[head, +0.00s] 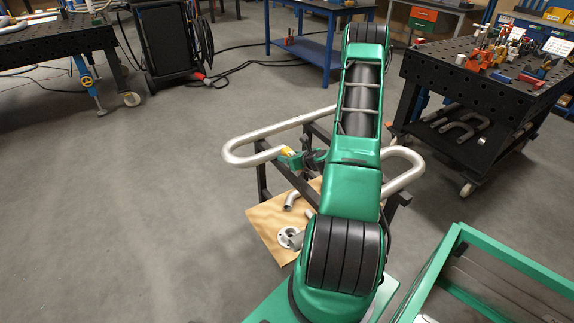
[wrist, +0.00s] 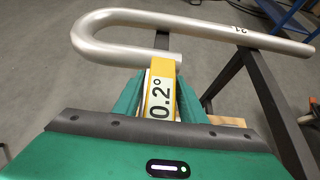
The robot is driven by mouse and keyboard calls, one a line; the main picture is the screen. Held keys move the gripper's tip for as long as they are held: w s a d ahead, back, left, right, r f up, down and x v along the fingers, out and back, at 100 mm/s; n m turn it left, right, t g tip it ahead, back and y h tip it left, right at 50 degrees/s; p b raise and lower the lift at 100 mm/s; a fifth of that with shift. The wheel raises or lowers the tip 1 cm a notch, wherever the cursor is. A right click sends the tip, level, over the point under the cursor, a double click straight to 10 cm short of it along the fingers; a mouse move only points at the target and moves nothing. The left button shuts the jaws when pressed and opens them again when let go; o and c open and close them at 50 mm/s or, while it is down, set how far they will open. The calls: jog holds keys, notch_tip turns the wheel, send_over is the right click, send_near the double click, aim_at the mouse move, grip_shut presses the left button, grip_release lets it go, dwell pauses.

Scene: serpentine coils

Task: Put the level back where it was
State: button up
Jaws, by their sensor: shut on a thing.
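The level is a yellow bar whose white face reads 0.2° (wrist: 161,96) in the wrist view. My gripper (wrist: 160,98) is shut on it, with a green finger on each side. The level's far end lies right by the open end of the bent pipe (wrist: 120,20); I cannot tell if they touch. In the head view the yellow tip of the level (head: 287,151) shows at the left bend of the serpentine coil (head: 240,158), and my gripper (head: 290,158) is beside it. My arm hides the middle of the coil.
The coil rests on a dark frame (head: 262,183) above a plywood board (head: 262,222) with pipe pieces (head: 291,200) on it. A black perforated table (head: 455,75) with tools stands at right. A green-framed bin (head: 440,262) is at lower right.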

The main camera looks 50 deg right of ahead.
jog(key=shift+f, duration=1.8)
jog(key=shift+f, duration=0.2)
jog(key=o, duration=1.3)
jog(key=shift+c, duration=0.2)
